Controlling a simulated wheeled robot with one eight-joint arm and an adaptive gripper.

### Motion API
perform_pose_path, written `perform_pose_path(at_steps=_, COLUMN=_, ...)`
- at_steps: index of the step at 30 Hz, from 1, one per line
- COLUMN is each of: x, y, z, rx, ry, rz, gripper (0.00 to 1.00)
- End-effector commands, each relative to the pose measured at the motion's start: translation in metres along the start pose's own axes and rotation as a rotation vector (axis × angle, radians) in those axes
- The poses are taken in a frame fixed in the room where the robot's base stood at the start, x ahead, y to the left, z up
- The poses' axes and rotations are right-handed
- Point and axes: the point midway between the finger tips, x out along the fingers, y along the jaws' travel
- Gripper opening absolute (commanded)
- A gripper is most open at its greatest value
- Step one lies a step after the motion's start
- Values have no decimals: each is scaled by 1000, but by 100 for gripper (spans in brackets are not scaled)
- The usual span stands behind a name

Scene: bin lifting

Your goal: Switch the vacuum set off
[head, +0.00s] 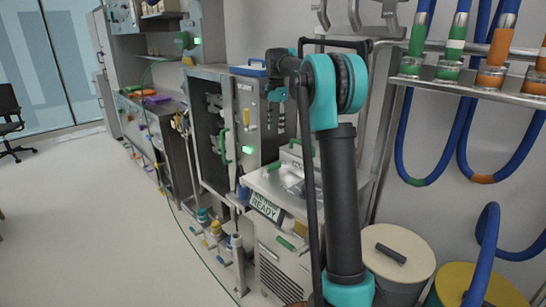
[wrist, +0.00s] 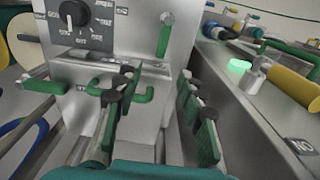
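My gripper (wrist: 156,78) is open in the wrist view, with two dark, green-padded fingers apart. Nothing is clearly held between them. A grey panel ahead carries a black rotary knob (wrist: 74,12) with white scale marks and an upright green-gripped lever (wrist: 164,38). In the head view, a steel unit with a READY sign (head: 265,207) stands beside my arm. I see no readable name marking the vacuum set.
A steel cabinet (head: 250,88) with a lit green lamp (head: 247,150) stands behind the unit. A lidded cream bin (head: 410,252) and blue hoses (head: 405,135) are at right. Colored valves (head: 214,229) stand low at left. The floor (head: 90,230) at left is mostly clear.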

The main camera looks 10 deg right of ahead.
Motion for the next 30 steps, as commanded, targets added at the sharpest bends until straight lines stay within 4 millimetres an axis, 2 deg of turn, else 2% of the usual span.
perform_pose_path(at_steps=4, x=1, y=-4, z=-2, rx=18, ry=-4, rz=6, gripper=40)
perform_pose_path(at_steps=8, x=15, y=-4, z=-2, rx=18, ry=-3, rz=6, gripper=40)
perform_pose_path(at_steps=24, x=120, y=-3, z=-1, rx=16, ry=-3, rz=5, gripper=40)
perform_pose_path(at_steps=30, x=152, y=-3, z=-1, rx=16, ry=-3, rz=5, gripper=40)
